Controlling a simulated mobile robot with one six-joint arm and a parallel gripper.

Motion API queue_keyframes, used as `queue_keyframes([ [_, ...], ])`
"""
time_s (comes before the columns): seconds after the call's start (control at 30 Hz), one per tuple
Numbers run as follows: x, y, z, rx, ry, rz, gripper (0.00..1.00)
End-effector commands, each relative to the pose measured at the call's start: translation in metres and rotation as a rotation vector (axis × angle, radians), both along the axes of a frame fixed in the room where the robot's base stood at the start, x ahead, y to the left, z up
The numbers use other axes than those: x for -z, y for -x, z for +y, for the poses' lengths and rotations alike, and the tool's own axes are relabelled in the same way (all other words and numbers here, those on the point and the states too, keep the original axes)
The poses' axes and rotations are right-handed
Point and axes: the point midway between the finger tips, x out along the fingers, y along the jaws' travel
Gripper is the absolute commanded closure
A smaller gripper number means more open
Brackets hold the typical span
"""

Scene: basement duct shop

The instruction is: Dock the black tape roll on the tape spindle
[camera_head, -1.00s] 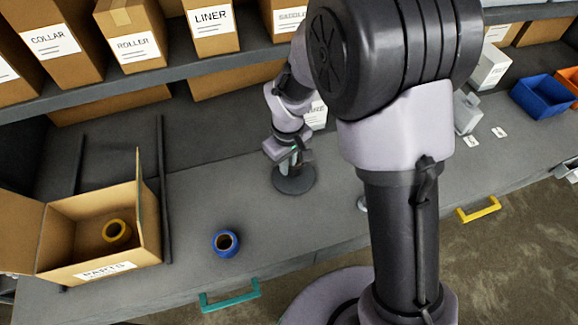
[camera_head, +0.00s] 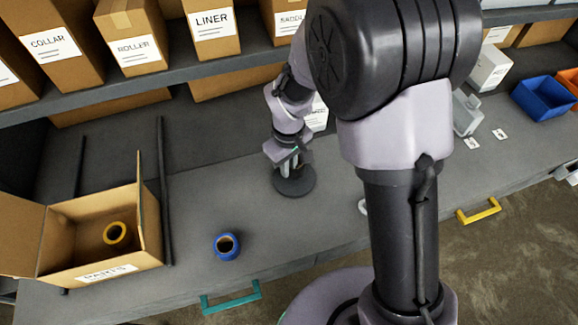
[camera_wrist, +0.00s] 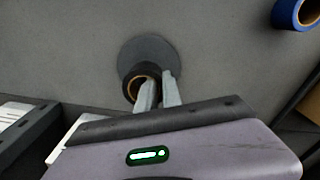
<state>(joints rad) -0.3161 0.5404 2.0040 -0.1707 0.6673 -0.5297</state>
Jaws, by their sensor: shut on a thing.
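The black tape roll (camera_wrist: 137,69), with a tan cardboard core, is in the wrist view over the lower part of the round dark base of the tape spindle (camera_wrist: 150,48). My gripper (camera_wrist: 160,82) is shut on the roll's wall, at its right side in that view. The spindle base also shows on the bench in the head view (camera_head: 299,188), with my gripper (camera_head: 288,163) just above it. The spindle's post cannot be made out, so I cannot tell whether it is inside the roll's core. The roll is mostly hidden by the gripper in the head view.
A blue tape roll (camera_head: 227,246) lies on the bench at left front. An open carton (camera_head: 150,250) holds a yellow tape roll (camera_head: 115,232). The bench between the blue roll and the spindle is clear.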

Motion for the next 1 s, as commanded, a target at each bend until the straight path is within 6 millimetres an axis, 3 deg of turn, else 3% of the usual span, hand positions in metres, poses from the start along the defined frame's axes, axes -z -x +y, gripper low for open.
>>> queue_keyframes([
  [0.03, 0.014, 0.012, -0.003, 0.004, 0.01, 0.035, 1.0],
  [1.0, 0.025, 0.012, -0.004, 0.004, 0.01, 0.035, 1.0],
])
